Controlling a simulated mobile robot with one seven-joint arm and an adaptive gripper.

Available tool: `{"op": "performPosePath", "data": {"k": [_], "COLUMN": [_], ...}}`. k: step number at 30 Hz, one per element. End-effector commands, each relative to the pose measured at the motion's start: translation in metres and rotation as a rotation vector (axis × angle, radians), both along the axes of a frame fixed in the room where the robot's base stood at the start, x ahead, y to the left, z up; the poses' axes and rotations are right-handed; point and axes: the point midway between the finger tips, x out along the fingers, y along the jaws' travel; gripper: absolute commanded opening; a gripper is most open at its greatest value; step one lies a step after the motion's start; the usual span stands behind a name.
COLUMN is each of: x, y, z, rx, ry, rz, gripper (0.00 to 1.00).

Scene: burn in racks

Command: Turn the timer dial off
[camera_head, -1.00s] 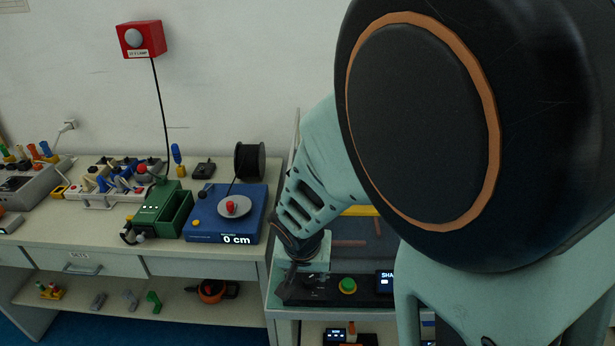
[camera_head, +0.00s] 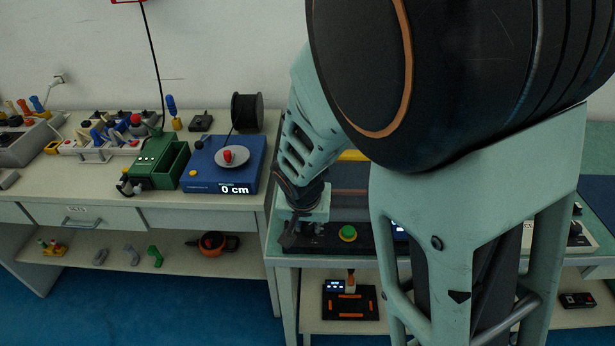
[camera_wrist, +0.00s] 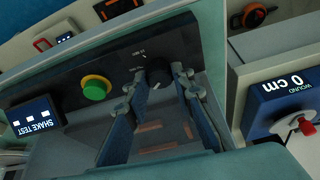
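The timer dial (camera_wrist: 157,70) is a dark round knob with a pale mark, on the black panel (camera_wrist: 60,88) of the shake test unit. In the wrist view it sits between the tips of my gripper (camera_wrist: 156,84). The fingers are apart, one on each side of the dial; I cannot tell whether either touches it. In the head view my gripper (camera_head: 290,238) is low over the left end of the panel and hides the dial.
A green button (camera_wrist: 95,88) and a lit SHAKE TEST display (camera_wrist: 35,122) share the panel. A blue unit reading 0 cm (camera_head: 222,187) stands on the left bench beside my arm. A shelf below holds an orange-marked black tray (camera_head: 350,303).

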Motion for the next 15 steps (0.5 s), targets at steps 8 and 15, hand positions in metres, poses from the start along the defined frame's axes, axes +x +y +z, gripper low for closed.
{"op": "performPosePath", "data": {"k": [8, 15], "x": [0.0000, 0.0002], "y": [-0.0001, -0.0008], "z": [0.0000, -0.0001], "rx": [0.000, 0.002], "ry": [0.000, 0.000], "rz": [0.002, 0.042], "gripper": [0.00, 0.00]}}
